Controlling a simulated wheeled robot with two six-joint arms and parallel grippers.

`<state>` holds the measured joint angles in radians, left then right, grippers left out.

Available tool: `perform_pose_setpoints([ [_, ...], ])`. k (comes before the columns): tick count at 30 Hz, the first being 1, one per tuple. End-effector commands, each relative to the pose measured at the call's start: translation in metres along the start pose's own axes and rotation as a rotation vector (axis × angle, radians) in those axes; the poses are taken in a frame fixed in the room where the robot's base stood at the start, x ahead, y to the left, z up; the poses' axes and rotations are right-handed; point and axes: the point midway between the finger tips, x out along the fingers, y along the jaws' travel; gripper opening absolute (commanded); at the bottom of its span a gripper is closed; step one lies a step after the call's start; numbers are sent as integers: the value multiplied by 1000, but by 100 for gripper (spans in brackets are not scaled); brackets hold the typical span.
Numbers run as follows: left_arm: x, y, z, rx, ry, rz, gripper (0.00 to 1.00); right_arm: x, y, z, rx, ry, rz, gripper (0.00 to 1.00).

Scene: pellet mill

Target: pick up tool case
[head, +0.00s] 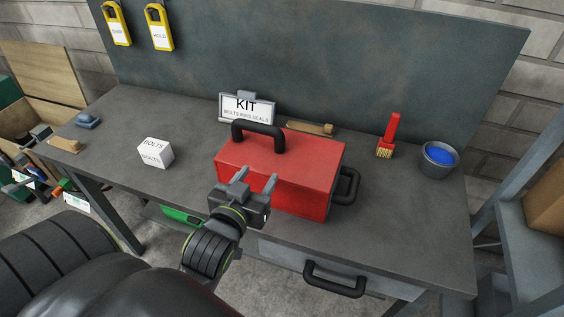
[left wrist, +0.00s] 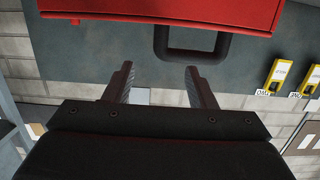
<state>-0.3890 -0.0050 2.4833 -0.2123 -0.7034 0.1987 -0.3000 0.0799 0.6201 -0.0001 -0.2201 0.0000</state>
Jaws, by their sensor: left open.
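The red tool case (head: 312,169) stands on the grey workbench, with a black handle (head: 258,137) on its top and another black handle (head: 347,187) on its right side. My left gripper (head: 257,182) is open and empty in front of the case's front face, near its left part. In the left wrist view, the open fingers (left wrist: 160,86) show below the red case (left wrist: 170,10), and a black handle (left wrist: 192,52) is beyond the fingertips, apart from them. My right gripper is not in view.
A drawer handle (head: 335,279) juts out at the front. Shelving (head: 520,235) stands at the right.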

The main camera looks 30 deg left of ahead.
Motion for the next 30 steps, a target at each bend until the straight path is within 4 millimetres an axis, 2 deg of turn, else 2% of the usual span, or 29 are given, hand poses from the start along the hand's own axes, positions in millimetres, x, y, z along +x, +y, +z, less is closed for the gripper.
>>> perform_pose_setpoints([
  [5, 26, 0, -5, 6, 8, 2, 51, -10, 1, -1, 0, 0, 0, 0],
  [18, 104, 0, -3, 2, 4, 1, 51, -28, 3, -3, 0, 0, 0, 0],
  [30, 130, 0, -1, 2, 3, 0, 51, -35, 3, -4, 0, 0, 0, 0],
])
